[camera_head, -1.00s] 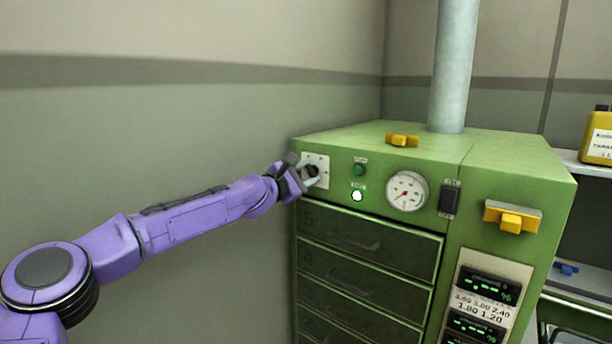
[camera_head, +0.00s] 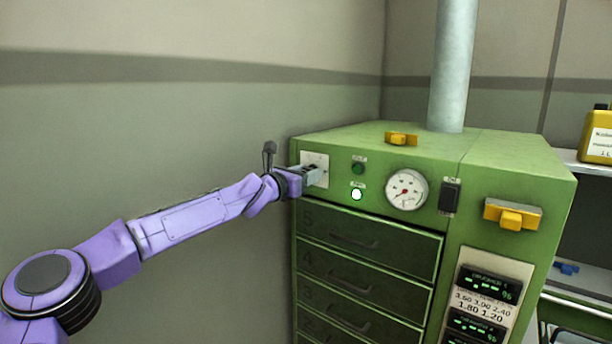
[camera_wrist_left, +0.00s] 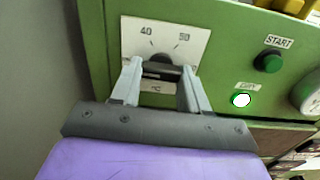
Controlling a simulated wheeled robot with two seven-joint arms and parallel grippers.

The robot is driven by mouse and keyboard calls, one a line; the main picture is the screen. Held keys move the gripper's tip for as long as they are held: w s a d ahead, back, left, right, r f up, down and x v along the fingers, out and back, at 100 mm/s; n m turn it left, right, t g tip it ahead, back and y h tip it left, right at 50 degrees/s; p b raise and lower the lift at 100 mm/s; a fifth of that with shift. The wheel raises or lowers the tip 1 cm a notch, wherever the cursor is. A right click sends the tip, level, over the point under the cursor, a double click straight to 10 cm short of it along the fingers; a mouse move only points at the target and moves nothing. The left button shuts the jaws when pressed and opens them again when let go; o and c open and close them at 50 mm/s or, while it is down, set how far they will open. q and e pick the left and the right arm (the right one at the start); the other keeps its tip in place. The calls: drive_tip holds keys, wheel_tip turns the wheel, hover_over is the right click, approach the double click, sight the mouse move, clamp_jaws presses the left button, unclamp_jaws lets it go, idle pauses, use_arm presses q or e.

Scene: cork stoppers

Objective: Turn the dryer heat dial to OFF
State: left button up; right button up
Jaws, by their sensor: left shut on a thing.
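The dryer (camera_head: 510,160) is a green cabinet. Its heat dial (camera_wrist_left: 160,70) is a dark knob on a white plate (camera_wrist_left: 195,38) at the upper left of the front. The plate shows 40, 50 and °C; no OFF mark can be read. My left gripper (camera_head: 312,175) reaches the plate from the left and hides the dial in the head view. In the left wrist view its two pale fingers stand on either side of the knob, shut on it. The dial's pointer cannot be made out. My right gripper is not in view.
Right of the plate are a green START button (camera_wrist_left: 269,62), a lit white lamp (camera_head: 357,194), a round gauge (camera_head: 406,190) and a black switch (camera_head: 450,197). Drawers (camera_head: 365,240) lie below. A grey pipe (camera_head: 453,70) rises from the top. A wall stands at left.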

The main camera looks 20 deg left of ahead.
use_arm(q)
drive_tip(key=shift+f+n, duration=0.2)
drive_tip(key=shift+n, duration=0.1)
drive_tip(key=o, duration=1.1)
drive_tip(key=shift+c, duration=0.2)
drive_tip(key=shift+r, duration=0.1)
drive_tip(key=b+v, duration=0.3)
drive_tip(key=v, duration=0.7)
drive_tip(key=shift+s, duration=0.25)
